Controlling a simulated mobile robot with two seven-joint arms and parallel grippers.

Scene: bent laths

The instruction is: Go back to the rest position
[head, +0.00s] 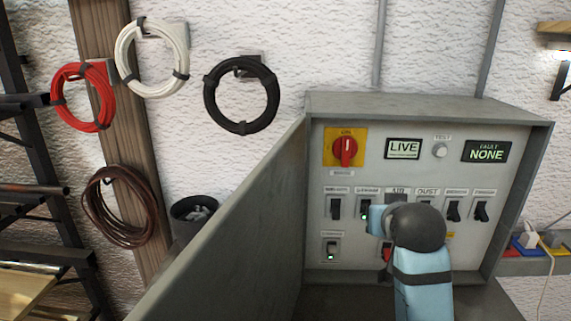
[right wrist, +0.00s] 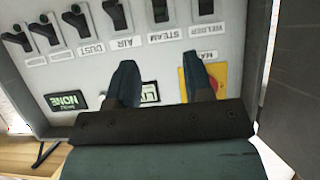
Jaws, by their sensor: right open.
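My right arm comes up from the bottom of the head view, and my right gripper (head: 376,220) is in front of the switch panel (head: 318,175), hiding some of its lower middle. In the right wrist view, which sees the panel upside down, the gripper's two fingers (right wrist: 159,62) are apart with nothing between them. I cannot tell whether the fingertips touch the panel. My left gripper is not in view.
The panel has a red rotary knob (head: 345,151) on yellow, a LIVE display (head: 403,149), a FAULT NONE display (head: 486,151) and several black switches. The open grey door (head: 235,235) stands left of my right arm. Coiled cables (head: 241,95) hang on the wall.

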